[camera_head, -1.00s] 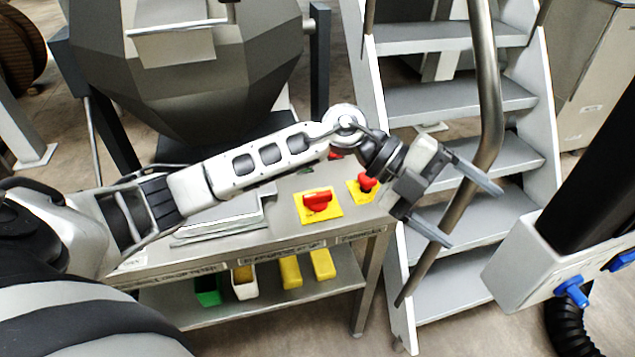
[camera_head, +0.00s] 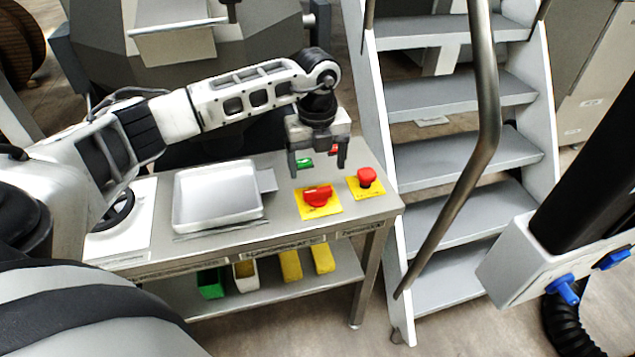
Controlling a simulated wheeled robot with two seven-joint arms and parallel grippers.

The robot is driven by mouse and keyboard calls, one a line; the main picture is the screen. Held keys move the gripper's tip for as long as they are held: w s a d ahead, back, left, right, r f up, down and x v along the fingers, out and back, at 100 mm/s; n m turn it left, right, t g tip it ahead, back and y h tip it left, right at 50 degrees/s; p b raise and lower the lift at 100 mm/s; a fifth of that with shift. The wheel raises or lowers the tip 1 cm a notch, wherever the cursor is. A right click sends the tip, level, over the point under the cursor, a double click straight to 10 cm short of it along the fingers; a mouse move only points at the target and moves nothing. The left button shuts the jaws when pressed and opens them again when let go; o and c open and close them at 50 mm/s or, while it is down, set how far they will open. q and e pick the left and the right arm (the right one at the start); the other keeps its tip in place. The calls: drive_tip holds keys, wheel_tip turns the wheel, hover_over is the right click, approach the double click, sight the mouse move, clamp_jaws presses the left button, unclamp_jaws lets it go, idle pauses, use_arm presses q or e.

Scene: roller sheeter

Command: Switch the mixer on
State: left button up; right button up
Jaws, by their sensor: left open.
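The mixer (camera_head: 255,32) is a big grey faceted vessel behind the steel control table (camera_head: 284,232). On the table's right part are a red rotary switch on a yellow plate (camera_head: 318,197), a red mushroom button on a yellow plate (camera_head: 367,177), a green button (camera_head: 304,163) and a red button (camera_head: 333,150), partly hidden by my gripper. My left gripper (camera_head: 318,168) points down above the table, open and empty, its fingers on either side of the green and red buttons in this view. Whether it touches anything is unclear. My right gripper is not in view.
A metal tray (camera_head: 218,192) lies on the table left of the switches, and a white panel with a black ring (camera_head: 118,215) lies further left. Coloured bins (camera_head: 291,265) stand on the lower shelf. Grey stairs with a handrail (camera_head: 484,120) rise close to the right.

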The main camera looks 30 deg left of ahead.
sight(318, 190)
use_arm(q)
wheel_tip(318, 190, down, 7)
drive_tip(key=shift+r, duration=0.1)
idle(0.3)
drive_tip(key=c, duration=1)
